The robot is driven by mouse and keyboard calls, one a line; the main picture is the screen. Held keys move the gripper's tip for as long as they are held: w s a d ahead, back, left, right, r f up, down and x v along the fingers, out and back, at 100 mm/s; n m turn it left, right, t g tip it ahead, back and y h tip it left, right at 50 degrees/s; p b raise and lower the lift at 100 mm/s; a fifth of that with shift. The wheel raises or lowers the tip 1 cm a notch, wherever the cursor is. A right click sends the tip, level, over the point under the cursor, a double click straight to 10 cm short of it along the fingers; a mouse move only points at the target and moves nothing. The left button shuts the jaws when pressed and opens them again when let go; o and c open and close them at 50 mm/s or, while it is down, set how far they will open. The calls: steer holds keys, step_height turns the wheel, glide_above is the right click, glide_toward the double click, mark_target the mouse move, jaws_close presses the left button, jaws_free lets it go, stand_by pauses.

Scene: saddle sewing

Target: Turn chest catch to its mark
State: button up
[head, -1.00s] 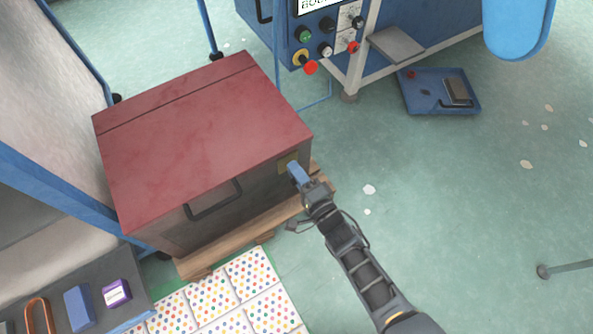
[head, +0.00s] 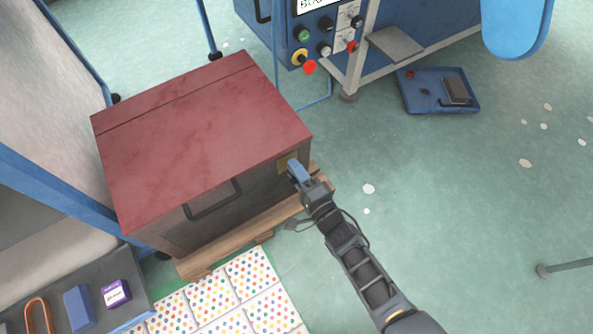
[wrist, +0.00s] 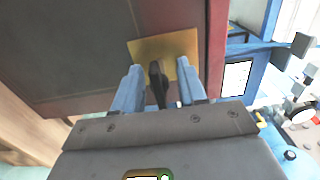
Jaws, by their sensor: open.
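The chest (head: 205,150) has a red lid and a dark front with a black handle. A brass plate (head: 287,162) sits at the right end of its front; it also shows in the wrist view (wrist: 178,48). The dark catch (wrist: 157,82) stands on this plate in the wrist view. My gripper (head: 296,172) is at the plate, and its blue fingers (wrist: 165,85) stand open on either side of the catch, with gaps showing. I cannot make out the mark. In the head view my gripper hides the catch.
The chest rests on a wooden pallet (head: 222,250). A blue machine with buttons (head: 325,35) stands behind it, and a blue tray (head: 438,104) lies on the floor at back right. A dotted mat (head: 235,290) lies in front. The floor to the right is mostly clear.

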steer(key=p+v, duration=0.3)
steer(key=v, duration=0.4)
steer(key=shift+s+d, duration=0.25)
steer(key=shift+s, duration=0.1)
